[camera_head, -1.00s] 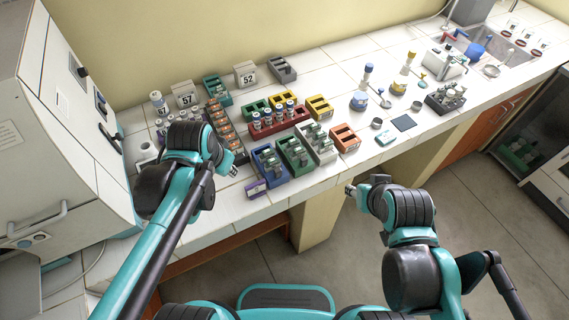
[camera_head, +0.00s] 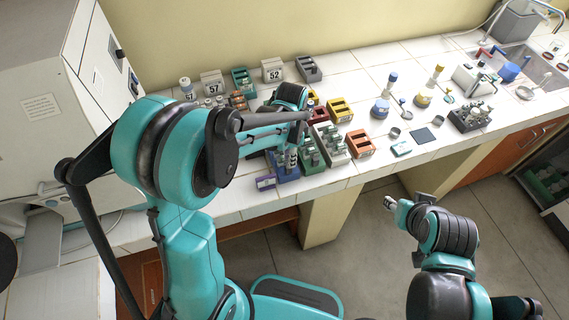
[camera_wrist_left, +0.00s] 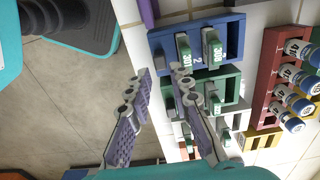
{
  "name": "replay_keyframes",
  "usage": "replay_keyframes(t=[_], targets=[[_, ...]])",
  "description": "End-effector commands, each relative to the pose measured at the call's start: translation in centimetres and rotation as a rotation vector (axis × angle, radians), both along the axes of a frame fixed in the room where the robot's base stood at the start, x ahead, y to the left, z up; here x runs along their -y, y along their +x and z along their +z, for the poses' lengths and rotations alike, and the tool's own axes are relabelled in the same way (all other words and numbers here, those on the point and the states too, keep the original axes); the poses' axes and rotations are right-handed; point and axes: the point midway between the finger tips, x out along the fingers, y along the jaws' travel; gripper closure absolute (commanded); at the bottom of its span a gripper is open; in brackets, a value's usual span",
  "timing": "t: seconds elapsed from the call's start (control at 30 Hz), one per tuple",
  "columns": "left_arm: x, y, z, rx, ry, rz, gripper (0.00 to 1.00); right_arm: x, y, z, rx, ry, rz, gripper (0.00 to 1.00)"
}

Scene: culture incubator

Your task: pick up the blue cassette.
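The blue cassette (camera_head: 288,177) is a blue holder at the counter's front edge, partly hidden by my left gripper in the head view. In the left wrist view the blue cassette (camera_wrist_left: 158,48) shows two slots with green-and-white numbered pieces in it. My left gripper (camera_wrist_left: 161,70) is open; its two fingers are apart with nothing gripped between them, and the tips appear near the cassette's edge. It also shows in the head view (camera_head: 291,160), over the cassette. My right gripper (camera_head: 391,203) is in front of the counter, away from the cassette; its fingers are too small to read.
A green holder (camera_head: 312,160) stands right beside the blue cassette, then white and orange (camera_head: 360,143) ones. A red rack of vials (camera_wrist_left: 272,75) is near. A purple block (camera_head: 266,182) lies close on the left. A large white machine (camera_head: 55,95) stands at the left.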

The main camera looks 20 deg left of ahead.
Motion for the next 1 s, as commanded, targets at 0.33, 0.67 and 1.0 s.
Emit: replay_keyframes(t=[0.33, 0.67, 1.0], targets=[[-0.1, -0.1, -3.4, 0.001, 0.000, 0.001, 0.79, 0.0, 0.0, -1.1, 0.000, 0.000, 0.000, 0.60], [-0.1, -0.1, -3.3, 0.001, 0.000, 0.001, 1.00, 0.0, 0.0, -1.1, 0.000, 0.000, 0.000, 0.60], [-0.1, 0.0, -3.0, 0.001, 0.000, 0.002, 1.00, 0.0, 0.0, -0.8, 0.000, 0.000, 0.000, 0.60]])
